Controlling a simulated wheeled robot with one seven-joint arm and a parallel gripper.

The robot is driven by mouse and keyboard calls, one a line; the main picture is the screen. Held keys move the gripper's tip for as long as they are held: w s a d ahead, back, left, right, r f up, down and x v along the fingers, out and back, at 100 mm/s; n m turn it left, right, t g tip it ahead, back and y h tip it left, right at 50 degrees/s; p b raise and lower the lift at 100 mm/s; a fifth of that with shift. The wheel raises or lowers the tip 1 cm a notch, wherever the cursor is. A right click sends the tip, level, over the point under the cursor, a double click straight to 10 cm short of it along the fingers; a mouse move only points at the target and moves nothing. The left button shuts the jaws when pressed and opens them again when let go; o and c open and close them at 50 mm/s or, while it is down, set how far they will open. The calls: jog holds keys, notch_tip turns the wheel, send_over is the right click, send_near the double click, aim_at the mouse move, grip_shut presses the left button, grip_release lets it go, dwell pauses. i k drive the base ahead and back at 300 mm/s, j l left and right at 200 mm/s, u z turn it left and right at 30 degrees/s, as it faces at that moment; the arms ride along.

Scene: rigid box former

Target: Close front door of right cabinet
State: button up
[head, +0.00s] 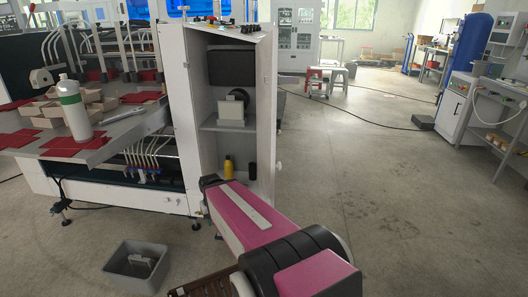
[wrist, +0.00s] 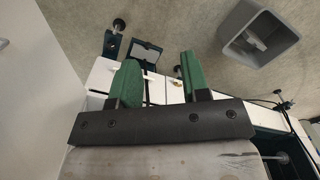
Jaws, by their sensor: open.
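The right cabinet (head: 188,120) is a tall white cabinet in the head view, with its front open and its shelves showing. Its front door (head: 266,110) stands swung out at the right side of the opening, seen at a steep angle, with a small round knob (head: 279,164) on its outer face. My gripper (wrist: 157,75) shows in the wrist view with two green fingers apart and nothing between them. In the head view my pink arm reaches toward the cabinet's lower front; the fingers are hidden there. I cannot tell whether they touch anything.
A grey bin (head: 136,268) lies on the floor at lower left and also shows in the wrist view (wrist: 232,45). A work table (head: 120,130) with a bottle (head: 74,108) and red pieces adjoins the cabinet. Floor right of the door is clear.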

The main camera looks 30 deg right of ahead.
aim_at(266, 48)
jog(key=k+l+u, duration=0.1)
jog(key=k+l, duration=0.15)
jog(key=l, duration=0.25)
jog(key=k+l, duration=0.25)
jog(key=l, duration=0.2)
jog(key=k+l+u, duration=0.15)
jog(key=l, duration=0.3)
jog(key=k+l+u, duration=0.1)
jog(key=k+l, duration=0.3)
jog(key=l, duration=0.05)
